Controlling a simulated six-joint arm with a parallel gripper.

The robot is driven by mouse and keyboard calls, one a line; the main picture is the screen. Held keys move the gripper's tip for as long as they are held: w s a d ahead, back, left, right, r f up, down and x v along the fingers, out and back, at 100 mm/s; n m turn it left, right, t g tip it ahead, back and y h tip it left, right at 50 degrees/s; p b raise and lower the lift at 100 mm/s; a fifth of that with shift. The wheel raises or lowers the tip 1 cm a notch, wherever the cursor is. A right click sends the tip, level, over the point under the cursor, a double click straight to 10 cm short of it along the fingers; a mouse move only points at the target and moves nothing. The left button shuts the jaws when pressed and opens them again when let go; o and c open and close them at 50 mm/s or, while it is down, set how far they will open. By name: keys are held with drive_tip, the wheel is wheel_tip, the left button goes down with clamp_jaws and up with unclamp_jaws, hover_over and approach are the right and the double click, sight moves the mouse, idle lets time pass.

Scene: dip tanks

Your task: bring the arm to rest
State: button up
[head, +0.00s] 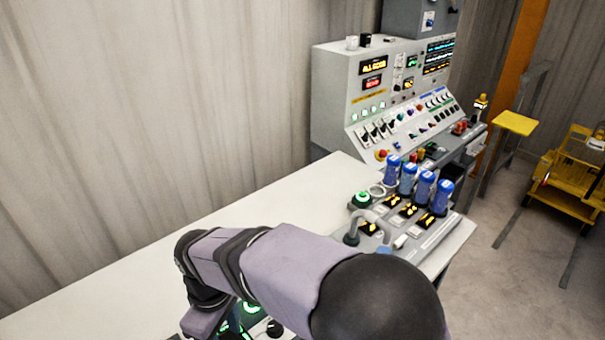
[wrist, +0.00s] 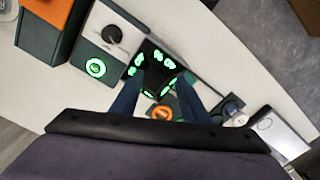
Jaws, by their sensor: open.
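My arm reaches across the lower middle of the head view, over a pale bench (head: 90,300). My gripper shows in the wrist view (wrist: 157,95) with two dark blue fingers spread apart and nothing seen between them. The fingers are above a dark panel (wrist: 152,62) with green lit displays, and an orange round part (wrist: 160,112) lies below the gap. I cannot tell whether the fingertips touch anything. In the head view my arm hides most of this spot.
Several blue cylinders (head: 426,186) stand in a grey unit with amber displays at the bench's right end. A tall control console (head: 340,90) stands behind. A box with a black knob (wrist: 113,34) and green-ringed button is beside the gripper. The bench's left part is bare.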

drive_tip(key=w+d+m, duration=0.2)
drive_tip(key=d+m, duration=0.2)
drive_tip(key=d, duration=0.5)
drive_tip(key=w+d+m, duration=0.2)
drive_tip(key=d+m, duration=0.2)
drive_tip(key=d, duration=0.6)
drive_tip(key=s+d+f+m, duration=0.1)
drive_tip(key=s+d+m, duration=0.2)
drive_tip(key=d, duration=0.3)
drive_tip(key=s+d+f+m, duration=0.2)
drive_tip(key=s+d+m, duration=0.1)
drive_tip(key=d, duration=0.4)
drive_tip(key=shift+s+d+f+m, duration=0.2)
drive_tip(key=shift+s+m, duration=0.1)
drive_tip(key=shift+s, duration=0.1)
idle(0.6)
